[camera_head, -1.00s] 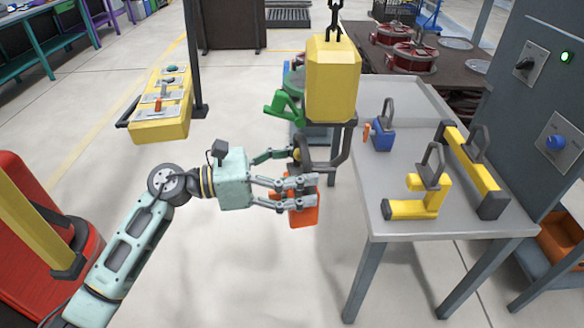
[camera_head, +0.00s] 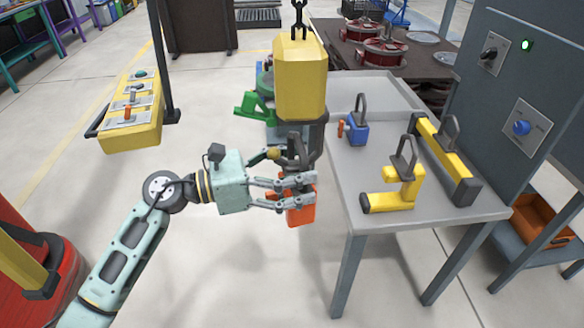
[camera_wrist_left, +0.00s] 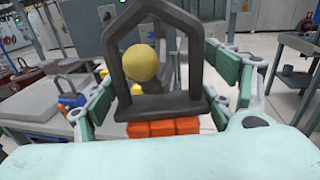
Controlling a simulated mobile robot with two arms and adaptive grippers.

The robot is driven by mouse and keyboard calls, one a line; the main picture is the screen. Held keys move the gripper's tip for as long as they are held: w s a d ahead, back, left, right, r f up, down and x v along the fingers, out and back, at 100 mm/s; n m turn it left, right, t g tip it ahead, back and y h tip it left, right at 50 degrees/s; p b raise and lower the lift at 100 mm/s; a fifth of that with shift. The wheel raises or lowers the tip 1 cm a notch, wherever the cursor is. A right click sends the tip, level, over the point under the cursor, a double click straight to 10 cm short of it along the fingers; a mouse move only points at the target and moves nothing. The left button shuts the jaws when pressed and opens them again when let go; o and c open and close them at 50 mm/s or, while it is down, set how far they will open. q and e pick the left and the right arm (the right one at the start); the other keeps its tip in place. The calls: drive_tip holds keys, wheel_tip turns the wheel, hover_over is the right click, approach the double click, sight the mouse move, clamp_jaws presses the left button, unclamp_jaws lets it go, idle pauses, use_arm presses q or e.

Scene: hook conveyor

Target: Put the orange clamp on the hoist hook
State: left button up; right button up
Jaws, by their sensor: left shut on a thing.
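My left gripper (camera_head: 290,189) is shut on the orange clamp (camera_head: 300,212), below the yellow hoist block (camera_head: 300,85). The clamp's body also shows as an orange block in the left wrist view (camera_wrist_left: 163,128), with its dark pointed loop upright above it. The dark hoist hook (camera_head: 317,140) hangs from the block. Its yellow ball tip (camera_head: 273,153) shows on the gripper's side of the loop in the head view. In the wrist view the ball (camera_wrist_left: 141,63) lies inside the loop's opening. The hook seems to pass through the loop; whether they touch is unclear. My right gripper is out of view.
A grey table (camera_head: 420,215) at right holds a yellow clamp (camera_head: 395,190), a long yellow piece (camera_head: 447,162) and a blue block with a loop (camera_head: 355,132). A yellow control box (camera_head: 130,125) stands at left. A green part (camera_head: 253,106) is behind the hoist.

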use_arm(q)
drive_tip(key=shift+r, duration=0.3)
idle(0.7)
drive_tip(key=shift+s+f+b, duration=0.1)
drive_tip(key=shift+f+b, duration=2.45)
drive_tip(key=shift+b, duration=0.2)
drive_tip(key=o, duration=2.2)
drive_tip(key=shift+f, duration=0.1)
